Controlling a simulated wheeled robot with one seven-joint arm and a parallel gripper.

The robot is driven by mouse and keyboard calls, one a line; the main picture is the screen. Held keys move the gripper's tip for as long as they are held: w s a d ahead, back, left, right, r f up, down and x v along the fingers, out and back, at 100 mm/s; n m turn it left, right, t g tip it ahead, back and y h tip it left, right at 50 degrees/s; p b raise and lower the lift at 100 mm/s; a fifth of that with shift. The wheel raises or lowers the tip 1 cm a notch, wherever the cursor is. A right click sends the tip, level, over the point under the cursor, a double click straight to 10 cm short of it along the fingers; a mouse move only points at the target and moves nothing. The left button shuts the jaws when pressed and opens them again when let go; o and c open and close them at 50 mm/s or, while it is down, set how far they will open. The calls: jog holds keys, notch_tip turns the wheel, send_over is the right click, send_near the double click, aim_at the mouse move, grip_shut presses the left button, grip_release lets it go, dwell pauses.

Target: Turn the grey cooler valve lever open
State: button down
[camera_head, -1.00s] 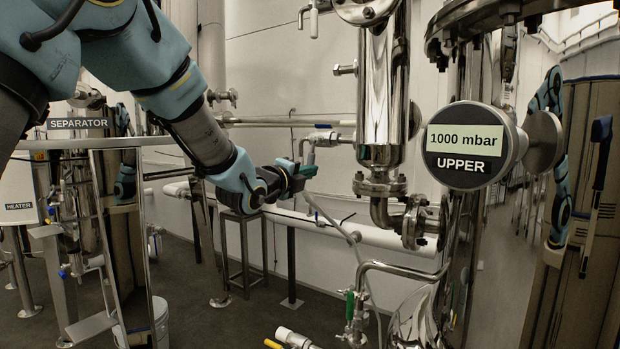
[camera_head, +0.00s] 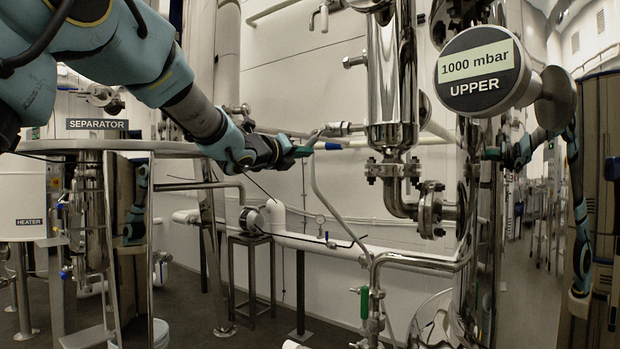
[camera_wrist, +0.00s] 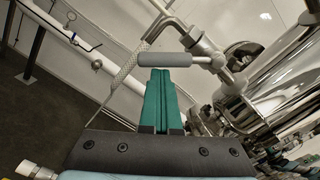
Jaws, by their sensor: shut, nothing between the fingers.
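The grey valve lever (camera_wrist: 178,60) is a short grey-sleeved bar in the wrist view, lying crosswise right at the tips of my gripper. It joins a metal valve stem (camera_wrist: 205,50) on its right. My gripper (camera_wrist: 155,72) has its green fingers pressed together, with nothing between them. The fingertips overlap the lever's lower edge in the picture; I cannot tell whether they touch it. In the head view my gripper (camera_head: 308,151) points right, just below the valve (camera_head: 340,129) on the pipe beside the steel column. The lever is too small there to make out surely.
A steel column (camera_head: 391,80) and flanged elbow (camera_head: 430,207) stand right of my gripper. The round UPPER gauge (camera_head: 482,70) reads 1000 mbar. A thin slanted pipe (camera_head: 325,200) runs below the valve. A green-handled valve (camera_head: 364,302) sits lower down. Open floor shows left in the wrist view.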

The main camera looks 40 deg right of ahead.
jog(key=shift+w+a+r+m+b, duration=0.15)
jog(key=shift+w+r+m+b, duration=0.3)
jog(key=shift+r+m+b, duration=0.6)
jog(key=shift+w+a+r+m+b, duration=0.1)
jog(key=shift+w+r+m+b, duration=0.3)
jog(key=shift+m+b, duration=0.8)
jog(key=shift+w+a+r+m+b, duration=0.15)
jog(key=shift+w+r+m+b, duration=0.4)
jog(key=shift+m, duration=1.1)
jog(key=shift+r, duration=0.1)
